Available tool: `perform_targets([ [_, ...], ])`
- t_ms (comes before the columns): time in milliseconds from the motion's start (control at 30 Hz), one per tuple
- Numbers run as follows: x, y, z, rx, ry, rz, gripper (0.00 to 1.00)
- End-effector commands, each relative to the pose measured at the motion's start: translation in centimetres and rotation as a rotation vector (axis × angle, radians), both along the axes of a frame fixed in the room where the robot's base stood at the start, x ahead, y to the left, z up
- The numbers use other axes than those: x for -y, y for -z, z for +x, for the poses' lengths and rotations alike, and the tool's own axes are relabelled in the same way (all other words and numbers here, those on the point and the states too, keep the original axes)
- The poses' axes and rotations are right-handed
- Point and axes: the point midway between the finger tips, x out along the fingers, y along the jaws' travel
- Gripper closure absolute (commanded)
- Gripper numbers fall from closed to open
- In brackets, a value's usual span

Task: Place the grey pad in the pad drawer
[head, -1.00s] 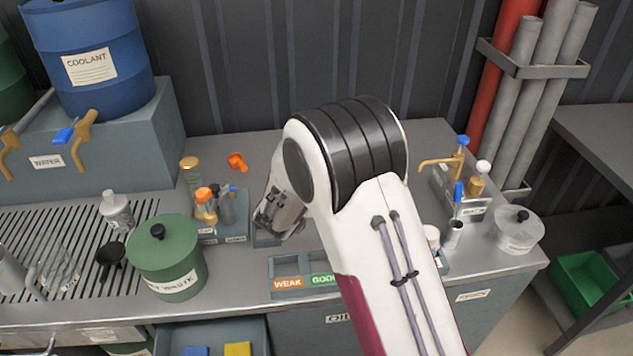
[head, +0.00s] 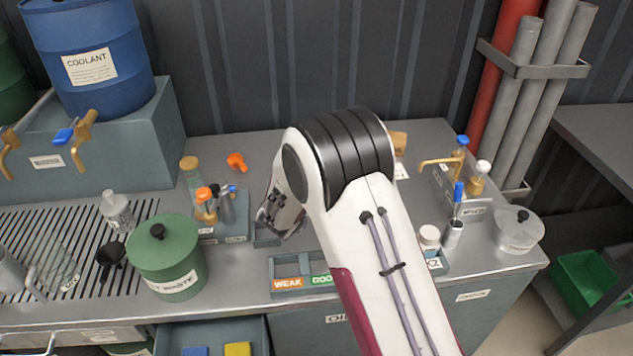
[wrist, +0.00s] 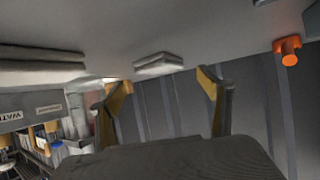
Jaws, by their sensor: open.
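A light grey flat block, which looks like the grey pad (wrist: 158,64), lies on the counter surface in the wrist view, seen between and beyond the fingertips. My gripper (wrist: 163,88) is open and empty, with its two fingers apart and the block not touched. In the head view my gripper (head: 272,212) hangs low over the counter behind the tray, partly hidden by my arm, and I cannot make out the grey pad there. An open drawer (head: 262,335) at the bottom holds a blue pad (head: 196,351) and a yellow pad (head: 238,349).
A green waste pot (head: 165,262) stands left of my gripper. Bottles in a rack (head: 225,232) and an orange piece (head: 236,161) are close by. A divided tray (head: 288,285) marked weak and good sits at the counter's front. My arm hides the middle.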

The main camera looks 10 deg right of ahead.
Motion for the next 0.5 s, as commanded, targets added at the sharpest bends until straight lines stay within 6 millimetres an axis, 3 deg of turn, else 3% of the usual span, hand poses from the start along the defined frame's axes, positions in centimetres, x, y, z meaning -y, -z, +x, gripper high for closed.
perform_targets([
  [500,0.33,0.38,0.72,0.000,0.001,0.000,0.22],
])
